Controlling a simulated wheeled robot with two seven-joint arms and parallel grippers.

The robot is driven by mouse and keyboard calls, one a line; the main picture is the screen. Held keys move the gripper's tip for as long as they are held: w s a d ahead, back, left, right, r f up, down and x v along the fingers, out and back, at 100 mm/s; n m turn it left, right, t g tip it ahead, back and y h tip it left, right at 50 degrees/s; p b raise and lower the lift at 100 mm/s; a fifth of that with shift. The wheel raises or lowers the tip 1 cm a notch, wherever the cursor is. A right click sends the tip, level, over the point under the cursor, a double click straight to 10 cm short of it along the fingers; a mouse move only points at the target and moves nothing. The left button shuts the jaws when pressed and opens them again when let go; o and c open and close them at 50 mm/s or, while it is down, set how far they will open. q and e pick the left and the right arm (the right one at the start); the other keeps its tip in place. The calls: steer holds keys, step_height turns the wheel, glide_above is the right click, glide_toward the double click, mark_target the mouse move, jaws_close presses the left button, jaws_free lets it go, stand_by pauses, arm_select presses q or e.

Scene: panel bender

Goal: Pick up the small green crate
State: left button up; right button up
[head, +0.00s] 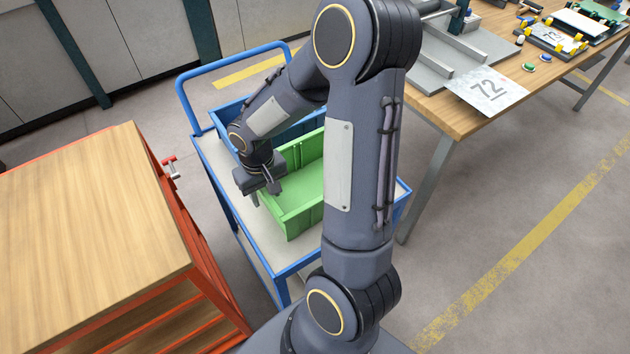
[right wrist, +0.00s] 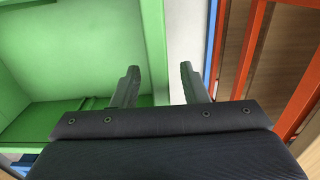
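The small green crate (head: 292,202) stands on the blue trolley, open side up; my arm hides part of its right side. My right gripper (head: 264,196) is at the crate's near-left wall, pointing down, open and empty. In the right wrist view, the gripper (right wrist: 158,84) has its two fingers apart. The green crate's wall (right wrist: 153,50) shows between them, the left finger over the crate's inside and the right one over the pale trolley top. I cannot tell how far the fingertips reach down beside the wall. My left gripper is not in view.
The trolley (head: 228,178) also carries a blue crate (head: 228,116) behind the green one. An orange-framed wooden workbench (head: 90,235) stands close on the left. Floor at the right is clear.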

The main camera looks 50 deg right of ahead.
jaws_close()
steer(key=shift+r, duration=0.1)
stand_by(0.3)
